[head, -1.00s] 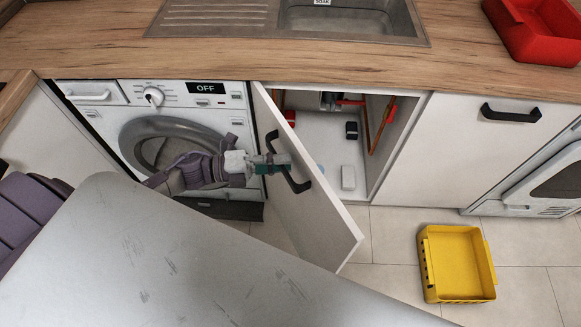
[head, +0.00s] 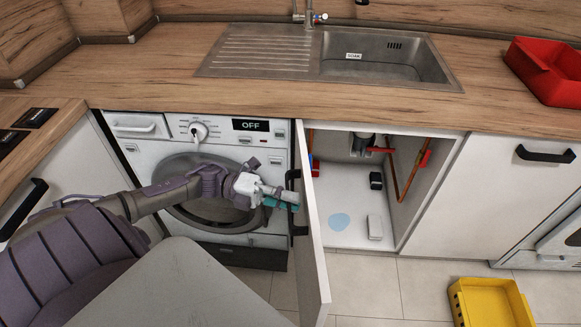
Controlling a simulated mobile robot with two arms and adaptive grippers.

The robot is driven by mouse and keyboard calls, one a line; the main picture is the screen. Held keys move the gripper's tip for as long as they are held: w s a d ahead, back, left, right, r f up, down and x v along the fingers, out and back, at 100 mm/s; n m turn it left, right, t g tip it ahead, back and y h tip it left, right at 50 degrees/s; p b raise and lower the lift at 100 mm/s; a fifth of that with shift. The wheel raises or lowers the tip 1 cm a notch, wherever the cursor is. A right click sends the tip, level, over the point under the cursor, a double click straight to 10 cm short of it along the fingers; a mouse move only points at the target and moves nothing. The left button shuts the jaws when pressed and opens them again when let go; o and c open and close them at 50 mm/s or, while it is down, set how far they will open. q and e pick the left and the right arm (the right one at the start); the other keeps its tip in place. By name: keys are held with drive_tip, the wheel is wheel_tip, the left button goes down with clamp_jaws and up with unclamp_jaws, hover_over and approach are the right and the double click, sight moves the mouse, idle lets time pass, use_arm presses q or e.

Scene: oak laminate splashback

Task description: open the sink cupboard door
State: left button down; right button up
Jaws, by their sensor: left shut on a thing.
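The sink cupboard door (head: 313,230) stands wide open, swung out towards me and seen nearly edge-on, hinged at its left side. Its black handle (head: 292,180) is on the door face, towards the washing machine. My left gripper (head: 284,200) is shut at the handle, in front of the washing machine. The contact itself is partly hidden. The open sink cupboard (head: 346,190) shows copper pipes, a red valve, a dark box, a white box and a pale blue patch on its floor. My right gripper is not in view.
A washing machine (head: 200,215) stands left of the door. A yellow crate (head: 490,304) is on the floor at the lower right. A red bin (head: 545,72) sits on the worktop, right of the sink (head: 380,60). Tiled floor lies free before the cupboard.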

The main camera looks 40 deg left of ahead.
use_arm(q)
drive_tip(key=c, duration=1)
unclamp_jaws()
drive_tip(key=shift+o, duration=0.2)
drive_tip(key=shift+a, duration=0.1)
drive_tip(key=v, duration=1.1)
drive_tip(key=shift+a, duration=0.4)
